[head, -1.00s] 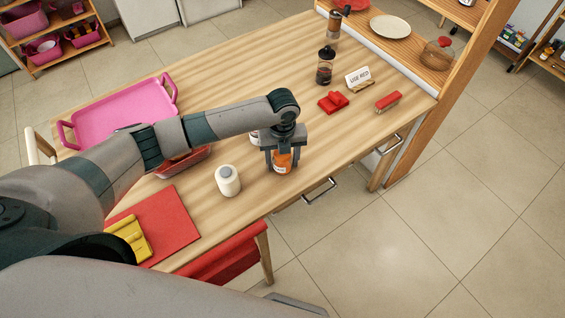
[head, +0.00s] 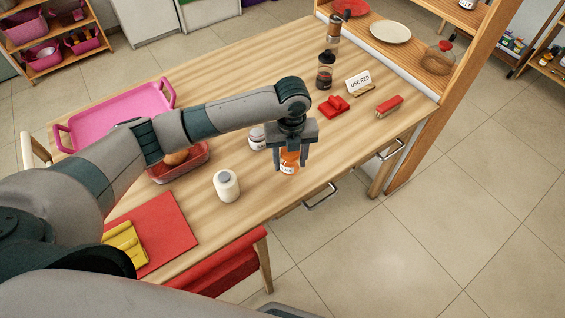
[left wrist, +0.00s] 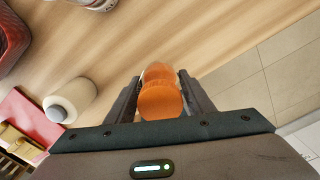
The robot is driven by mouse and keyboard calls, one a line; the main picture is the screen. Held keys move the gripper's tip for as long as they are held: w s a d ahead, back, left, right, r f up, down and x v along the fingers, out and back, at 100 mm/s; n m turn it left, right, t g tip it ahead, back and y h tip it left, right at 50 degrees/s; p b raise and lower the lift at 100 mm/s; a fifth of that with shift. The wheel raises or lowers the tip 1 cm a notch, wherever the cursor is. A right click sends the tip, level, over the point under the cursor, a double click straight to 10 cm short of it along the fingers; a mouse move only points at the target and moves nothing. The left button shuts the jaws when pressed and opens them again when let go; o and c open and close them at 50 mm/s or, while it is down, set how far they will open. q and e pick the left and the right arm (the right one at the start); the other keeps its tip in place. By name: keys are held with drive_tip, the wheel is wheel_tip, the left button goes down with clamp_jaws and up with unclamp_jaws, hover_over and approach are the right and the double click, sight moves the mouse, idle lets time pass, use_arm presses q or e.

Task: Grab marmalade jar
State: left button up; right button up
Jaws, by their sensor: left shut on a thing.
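The marmalade jar is a small orange jar (head: 289,161) with a pale label, near the front edge of the wooden table. My left gripper (head: 291,163) points down over it, with a finger on each side. In the left wrist view the jar's orange lid (left wrist: 159,101) sits between the two fingers (left wrist: 160,98), which are shut on it. The fingers cover parts of the jar's sides. I cannot tell whether its base touches the table. My right gripper is not in view.
A white jar (head: 258,138) stands close behind-left of the gripper. A red basket (head: 181,163) and pink tray (head: 119,113) are further left. The table's front edge is close.

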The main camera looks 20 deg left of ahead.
use_arm(q)
drive_tip(key=s+d+r+b, duration=0.2)
drive_tip(key=d+r, duration=0.3)
drive_tip(key=d, duration=0.3)
drive_tip(key=shift+s+r, duration=0.25)
drive_tip(key=shift+s, duration=0.55)
drive_tip(key=shift+a, duration=0.1)
